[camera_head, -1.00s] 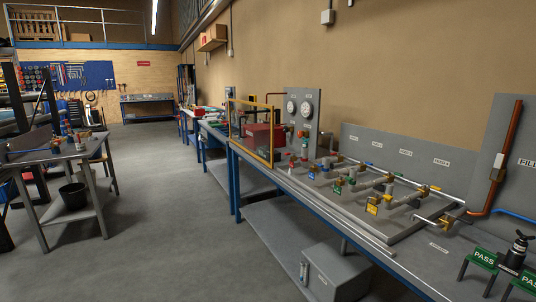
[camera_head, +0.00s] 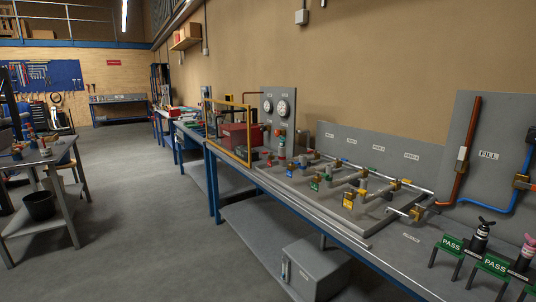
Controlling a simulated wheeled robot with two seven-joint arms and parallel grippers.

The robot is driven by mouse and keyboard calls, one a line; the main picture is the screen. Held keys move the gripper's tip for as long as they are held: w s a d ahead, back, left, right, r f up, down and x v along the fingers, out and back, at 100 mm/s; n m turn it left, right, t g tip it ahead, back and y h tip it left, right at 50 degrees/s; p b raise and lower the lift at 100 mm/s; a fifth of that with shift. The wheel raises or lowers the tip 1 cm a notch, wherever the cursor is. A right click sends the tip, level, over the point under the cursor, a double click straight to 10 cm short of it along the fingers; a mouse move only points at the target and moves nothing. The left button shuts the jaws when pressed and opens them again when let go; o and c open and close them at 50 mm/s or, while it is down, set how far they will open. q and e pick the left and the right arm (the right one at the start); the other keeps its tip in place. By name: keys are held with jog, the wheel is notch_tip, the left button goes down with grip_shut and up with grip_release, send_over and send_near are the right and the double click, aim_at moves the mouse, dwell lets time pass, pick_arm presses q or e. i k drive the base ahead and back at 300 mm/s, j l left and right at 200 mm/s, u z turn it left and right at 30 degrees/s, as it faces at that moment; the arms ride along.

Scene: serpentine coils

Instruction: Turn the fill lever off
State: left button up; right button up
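A grey panel labelled FILL (camera_head: 488,155) stands at the right end of the long workbench. A copper pipe with a pale fitting (camera_head: 462,154) runs down it, and a blue hose with brass fittings (camera_head: 521,182) is at its right edge. A small dark blue part (camera_head: 532,136) shows at the right picture edge; I cannot tell whether it is the fill lever. Neither of my grippers is in view.
The workbench carries a manifold of valves with coloured tags (camera_head: 348,199), two gauges on a board (camera_head: 283,107) and green PASS stands (camera_head: 451,244). A grey box (camera_head: 316,268) sits below. A side table (camera_head: 45,160) is at left. The floor (camera_head: 130,190) between is clear.

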aim_at(463, 150)
jog(key=z, duration=1.3)
